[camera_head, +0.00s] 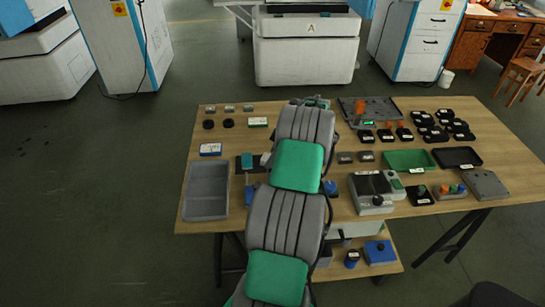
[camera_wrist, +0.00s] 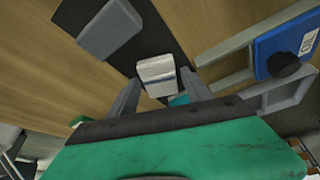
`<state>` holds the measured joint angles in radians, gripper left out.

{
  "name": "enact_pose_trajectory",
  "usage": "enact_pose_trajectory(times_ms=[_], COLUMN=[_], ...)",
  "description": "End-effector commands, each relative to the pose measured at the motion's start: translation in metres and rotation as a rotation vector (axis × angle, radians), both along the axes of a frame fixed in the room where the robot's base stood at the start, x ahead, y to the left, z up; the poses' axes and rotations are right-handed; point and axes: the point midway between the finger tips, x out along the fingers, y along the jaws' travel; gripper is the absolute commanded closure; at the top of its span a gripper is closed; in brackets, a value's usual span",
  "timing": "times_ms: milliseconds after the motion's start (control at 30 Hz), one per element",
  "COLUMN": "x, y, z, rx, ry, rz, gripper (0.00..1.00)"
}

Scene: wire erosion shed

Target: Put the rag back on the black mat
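A dark mat (camera_head: 239,165) lies left of my arm in the head view, with a teal piece (camera_head: 247,160) on it that may be the rag. In the wrist view a black strip (camera_wrist: 130,55), likely a mat, runs diagonally across the wood. A grey block (camera_wrist: 108,28) and a pale grey-white block (camera_wrist: 157,75) lie on it. My gripper (camera_wrist: 158,83) has its fingers apart, one to each side of the pale block. A bit of teal (camera_wrist: 178,100) shows between the fingers, mostly hidden. I cannot tell whether it touches them. My arm hides the gripper in the head view.
A grey tray (camera_head: 207,190) stands at the table's left. A grey scale-like device (camera_head: 371,190), a green tray (camera_head: 408,159) and several black parts (camera_head: 430,125) fill the right side. A blue box with a black knob (camera_wrist: 285,45) is near the right finger.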

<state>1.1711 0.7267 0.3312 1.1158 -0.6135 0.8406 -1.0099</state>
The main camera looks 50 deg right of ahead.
Motion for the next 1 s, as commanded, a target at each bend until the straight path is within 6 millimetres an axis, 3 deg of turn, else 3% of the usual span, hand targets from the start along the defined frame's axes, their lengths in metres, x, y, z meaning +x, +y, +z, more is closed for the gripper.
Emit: enact_pose_trajectory(times_ms=[433,800,1000], x=[-0.002,-0.035,-0.043], y=[-0.001,-0.013,-0.015], z=[0.009,0.09,0.113], rx=[-0.001,-0.003,-0.001], ry=[-0.002,0.0,0.0], rz=[-0.001,0.0,0.001], gripper=[0.34,0.34,0.34])
